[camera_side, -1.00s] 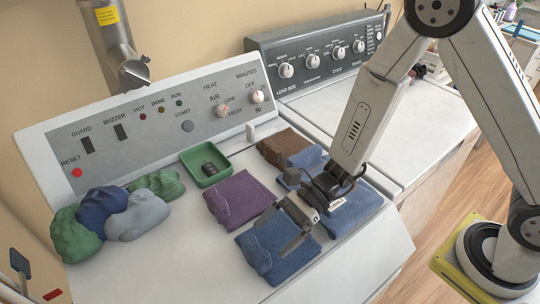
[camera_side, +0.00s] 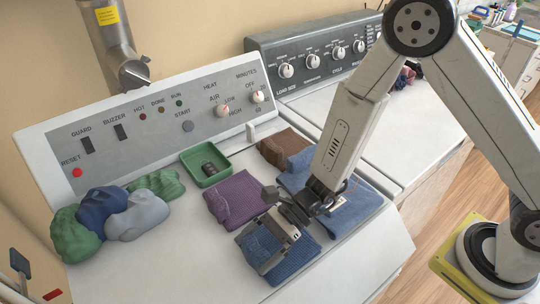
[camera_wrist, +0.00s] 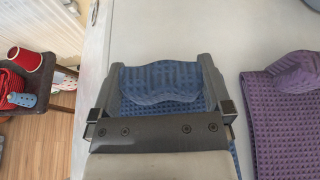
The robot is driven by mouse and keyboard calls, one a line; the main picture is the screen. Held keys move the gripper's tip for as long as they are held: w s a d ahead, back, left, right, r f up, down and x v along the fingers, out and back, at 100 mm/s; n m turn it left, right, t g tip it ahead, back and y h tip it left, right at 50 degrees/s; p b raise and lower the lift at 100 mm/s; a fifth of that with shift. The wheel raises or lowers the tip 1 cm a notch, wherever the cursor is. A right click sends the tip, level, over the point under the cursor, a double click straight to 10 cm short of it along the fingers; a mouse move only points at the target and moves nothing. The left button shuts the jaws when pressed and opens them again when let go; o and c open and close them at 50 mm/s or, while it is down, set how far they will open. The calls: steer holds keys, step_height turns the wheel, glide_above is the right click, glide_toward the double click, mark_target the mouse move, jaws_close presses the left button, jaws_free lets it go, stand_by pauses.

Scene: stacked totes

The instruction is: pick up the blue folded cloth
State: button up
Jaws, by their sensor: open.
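A blue folded cloth (camera_side: 300,262) with a waffle weave lies near the front edge of the white machine top. Its thick rolled fold (camera_wrist: 160,82) shows in the wrist view. My gripper (camera_side: 262,252) is open and empty, low over this cloth. In the wrist view its two fingers (camera_wrist: 162,72) stand on either side of the fold. The gripper body hides part of the cloth. Whether the fingertips touch the cloth or the surface cannot be told.
A purple folded cloth (camera_side: 232,198) lies close behind. More blue cloth (camera_side: 358,208) and a brown cloth (camera_side: 280,147) lie behind and right. A green tray (camera_side: 190,160) holds a small dark object. Several crumpled cloths (camera_side: 135,217) sit left. The front left top is clear.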

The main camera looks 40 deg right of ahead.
steer(key=c, duration=1)
steer(key=shift+r, duration=0.15)
steer(key=shift+r, duration=4.9)
